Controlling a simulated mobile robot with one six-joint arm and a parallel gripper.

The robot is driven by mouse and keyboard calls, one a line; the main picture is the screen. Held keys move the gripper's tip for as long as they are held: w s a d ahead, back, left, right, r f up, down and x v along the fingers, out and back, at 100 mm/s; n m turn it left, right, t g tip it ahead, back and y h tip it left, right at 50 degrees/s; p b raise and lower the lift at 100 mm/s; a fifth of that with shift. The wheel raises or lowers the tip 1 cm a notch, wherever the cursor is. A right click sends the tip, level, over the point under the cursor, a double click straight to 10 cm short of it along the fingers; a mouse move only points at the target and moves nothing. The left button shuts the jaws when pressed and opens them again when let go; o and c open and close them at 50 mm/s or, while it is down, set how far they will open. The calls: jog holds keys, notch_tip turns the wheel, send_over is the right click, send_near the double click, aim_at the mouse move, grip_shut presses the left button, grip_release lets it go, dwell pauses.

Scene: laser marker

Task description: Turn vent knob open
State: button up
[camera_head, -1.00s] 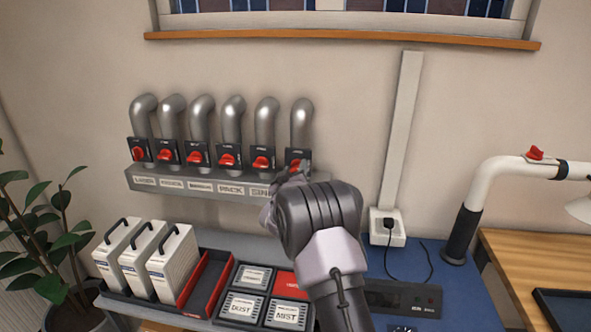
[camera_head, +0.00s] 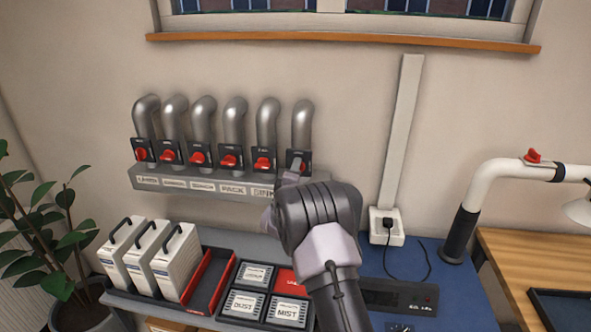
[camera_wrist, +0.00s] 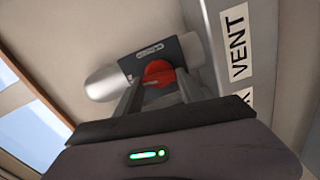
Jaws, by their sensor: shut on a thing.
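The vent knob (camera_wrist: 158,74) is red and sits on a dark plate below a silver pipe, beside the label VENT (camera_wrist: 237,43) in the wrist view. My gripper (camera_wrist: 157,88) has its two fingers on either side of the knob and is shut on it. In the head view my gripper (camera_head: 292,174) reaches the rightmost valve plate (camera_head: 299,160) of the row. There my fingers hide the knob, and my arm hides its label.
Several more red knobs (camera_head: 229,160) on matching pipes line the grey rail to the left. Below are white cartridges (camera_head: 175,260), a red-edged tray (camera_head: 208,282) and labelled tiles (camera_head: 243,309). A white pipe (camera_head: 500,168) with its own red knob stands at the right.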

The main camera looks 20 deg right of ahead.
jog(key=shift+f+n, duration=0.1)
jog(key=shift+n, duration=0.7)
jog(key=shift+p, duration=0.3)
jog(key=o, duration=1.4)
jog(key=shift+c, duration=0.2)
jog(key=v, duration=1.7)
jog(key=shift+s+a, duration=0.2)
